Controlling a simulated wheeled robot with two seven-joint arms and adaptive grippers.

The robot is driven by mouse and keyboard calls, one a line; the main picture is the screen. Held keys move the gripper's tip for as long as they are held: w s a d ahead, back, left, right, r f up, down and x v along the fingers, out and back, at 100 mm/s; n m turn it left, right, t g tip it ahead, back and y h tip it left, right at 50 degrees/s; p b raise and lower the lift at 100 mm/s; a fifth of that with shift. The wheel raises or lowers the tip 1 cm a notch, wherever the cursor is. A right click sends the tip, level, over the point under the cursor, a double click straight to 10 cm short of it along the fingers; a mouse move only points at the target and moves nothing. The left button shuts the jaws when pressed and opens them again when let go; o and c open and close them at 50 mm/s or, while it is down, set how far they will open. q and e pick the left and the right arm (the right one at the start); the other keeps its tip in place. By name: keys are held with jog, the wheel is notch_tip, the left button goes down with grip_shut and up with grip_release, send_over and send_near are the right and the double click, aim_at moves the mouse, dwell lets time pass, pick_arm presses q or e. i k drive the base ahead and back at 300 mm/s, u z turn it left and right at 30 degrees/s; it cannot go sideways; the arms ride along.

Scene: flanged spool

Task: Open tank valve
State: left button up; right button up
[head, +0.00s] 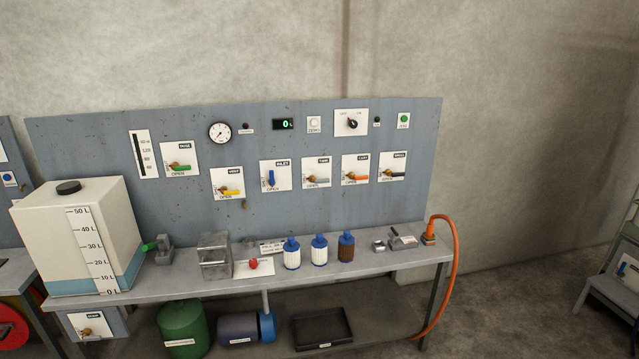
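A white tank (62,230) with a litre scale and a blue lower band stands at the left end of the bench. A valve with a green lever (150,246) sits on the bench beside it. On the blue-grey panel are labelled lever valves: a green one (180,168), a yellow one (232,192), a blue one (271,178) pointing down, a grey one (318,179), an orange one (357,177) and a black one (394,174). Most other levers lie roughly sideways. Most labels are too small to read surely. Neither gripper is in view.
A metal block (215,256), a red knob (253,264) and several blue-capped bottles (291,253) stand on the bench. An orange hose (455,275) hangs at its right end. A green cylinder (183,329) and black tray (321,327) are below.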

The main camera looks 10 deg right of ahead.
aim_at(313, 178)
jog(key=z, duration=0.35)
jog(key=i, duration=1.5)
jog(key=u, duration=0.35)
jog(key=i, duration=0.95)
jog(key=u, duration=0.45)
